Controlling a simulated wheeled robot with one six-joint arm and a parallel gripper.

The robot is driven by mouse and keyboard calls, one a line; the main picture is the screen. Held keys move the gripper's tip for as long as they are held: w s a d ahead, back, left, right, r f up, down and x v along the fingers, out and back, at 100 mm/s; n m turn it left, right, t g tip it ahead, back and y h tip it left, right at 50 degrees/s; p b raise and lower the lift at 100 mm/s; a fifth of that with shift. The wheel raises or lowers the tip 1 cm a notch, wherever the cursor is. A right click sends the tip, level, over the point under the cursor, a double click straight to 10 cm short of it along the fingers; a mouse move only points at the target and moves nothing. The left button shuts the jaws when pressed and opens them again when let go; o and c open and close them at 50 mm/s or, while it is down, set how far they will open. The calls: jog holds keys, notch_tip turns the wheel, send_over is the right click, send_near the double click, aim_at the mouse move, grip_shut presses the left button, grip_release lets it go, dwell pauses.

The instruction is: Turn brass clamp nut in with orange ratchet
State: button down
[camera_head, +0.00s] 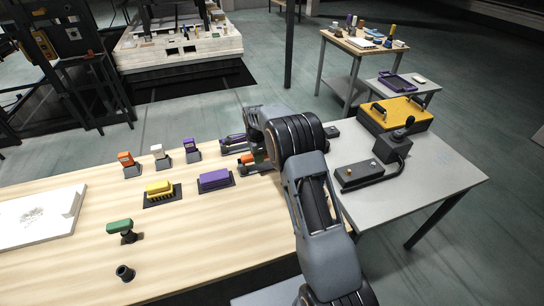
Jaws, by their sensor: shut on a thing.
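My gripper (264,160) is over the right part of the wooden bench, largely hidden behind my own wrist. It is shut on an orange-handled tool, which I take to be the orange ratchet (257,158). Only part of its handle shows, with a dark end towards the left, low over the bench. A similar purple-handled tool (235,141) lies just behind it, close to the gripper. I cannot make out the brass clamp nut for certain in this view.
Orange (125,159), white (158,151) and purple (190,145) blocks stand on the bench. Yellow (158,188), purple (214,179) and green (119,227) pieces lie nearer. A grey table (440,165) at right bears a yellow case (398,112) and a dark lever unit (391,148).

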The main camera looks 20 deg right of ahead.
jog(key=shift+r+p, duration=1.8)
jog(key=shift+r, duration=1.1)
jog(key=c, duration=1.4)
grip_release()
grip_shut()
